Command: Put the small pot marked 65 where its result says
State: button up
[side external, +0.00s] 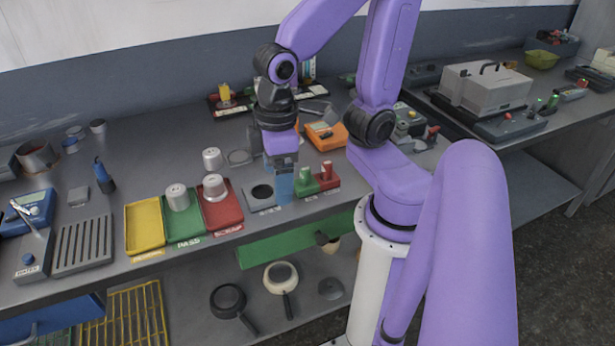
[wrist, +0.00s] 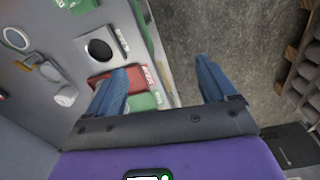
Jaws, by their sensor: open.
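Three small silver pots show in the side view: one on the green tray (side external: 184,229), one on the red tray (side external: 222,213), and one (side external: 212,158) on the bench behind them. Their markings are too small to read, so I cannot tell which is 65. The yellow tray (side external: 144,224) is empty. My gripper (side external: 281,187) is open and points down near the bench's front edge, right of a grey plate with a dark round recess (side external: 262,193). In the wrist view, my gripper's (wrist: 160,88) blue fingers are apart with nothing between them.
A slotted grey rack (side external: 83,245) lies left. Pans rest on the lower shelf.

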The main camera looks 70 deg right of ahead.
jog(key=s+n, duration=0.3)
jog(key=s+d+n, duration=0.1)
jog(key=s+n, duration=0.1)
jog(key=shift+s+f, duration=0.15)
jog(key=shift+s, duration=0.05)
dwell(1.0)
